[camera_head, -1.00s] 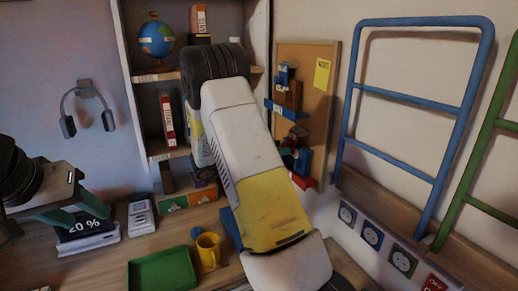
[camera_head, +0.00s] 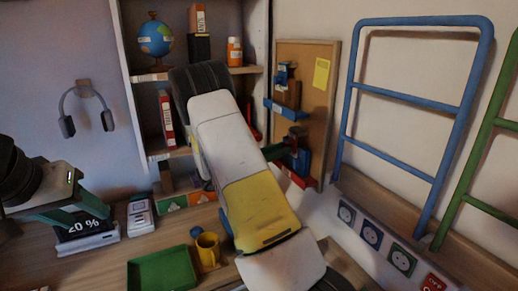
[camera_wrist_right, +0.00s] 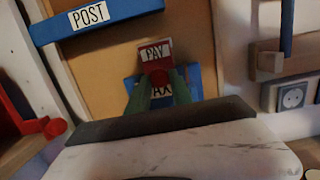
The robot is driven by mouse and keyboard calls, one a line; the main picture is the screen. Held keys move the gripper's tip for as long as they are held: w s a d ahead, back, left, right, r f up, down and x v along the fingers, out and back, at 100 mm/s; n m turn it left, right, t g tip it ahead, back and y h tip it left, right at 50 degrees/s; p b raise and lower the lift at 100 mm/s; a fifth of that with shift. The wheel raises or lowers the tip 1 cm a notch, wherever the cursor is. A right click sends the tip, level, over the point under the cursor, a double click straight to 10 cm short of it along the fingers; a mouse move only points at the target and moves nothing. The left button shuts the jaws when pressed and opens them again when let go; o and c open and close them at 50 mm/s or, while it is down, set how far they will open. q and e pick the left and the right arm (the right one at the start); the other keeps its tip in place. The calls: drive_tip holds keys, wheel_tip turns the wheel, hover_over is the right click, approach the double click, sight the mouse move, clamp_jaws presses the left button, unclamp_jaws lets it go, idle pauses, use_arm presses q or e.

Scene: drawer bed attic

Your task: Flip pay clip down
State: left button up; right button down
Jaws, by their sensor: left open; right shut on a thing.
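The pay clip (camera_wrist_right: 154,50) is a red piece with a white PAY label, upright near the middle of the right wrist view. My right gripper (camera_wrist_right: 160,80) has its green fingers closed on the clip's lower part, just under the label. In the head view the right gripper (camera_head: 292,143) reaches the corkboard (camera_head: 317,95) from the left, and my arm hides part of the shelf. A blue TAX clip (camera_wrist_right: 198,82) sits behind and below the fingers, partly hidden. My left gripper (camera_head: 72,216) is open at the far left, by the 20 % sign (camera_head: 86,237).
A blue POST clip (camera_wrist_right: 115,15) sticks out at the upper left of the right wrist view. A red piece (camera_wrist_right: 20,113) is at the left edge there. The desk holds a green tray (camera_head: 163,269) and yellow mug (camera_head: 208,248). A blue rail frame (camera_head: 408,93) stands right of the board.

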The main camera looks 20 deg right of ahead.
drive_tip(key=shift+d+f+h, duration=0.1)
drive_tip(key=shift+f+h, duration=0.05)
drive_tip(key=shift+h, duration=0.15)
drive_tip(key=c, duration=1.1)
unclamp_jaws()
drive_tip(key=shift+c, duration=0.2)
drive_tip(key=v, duration=0.7)
drive_tip(key=shift+a, duration=0.4)
drive_tip(key=shift+s, duration=0.1)
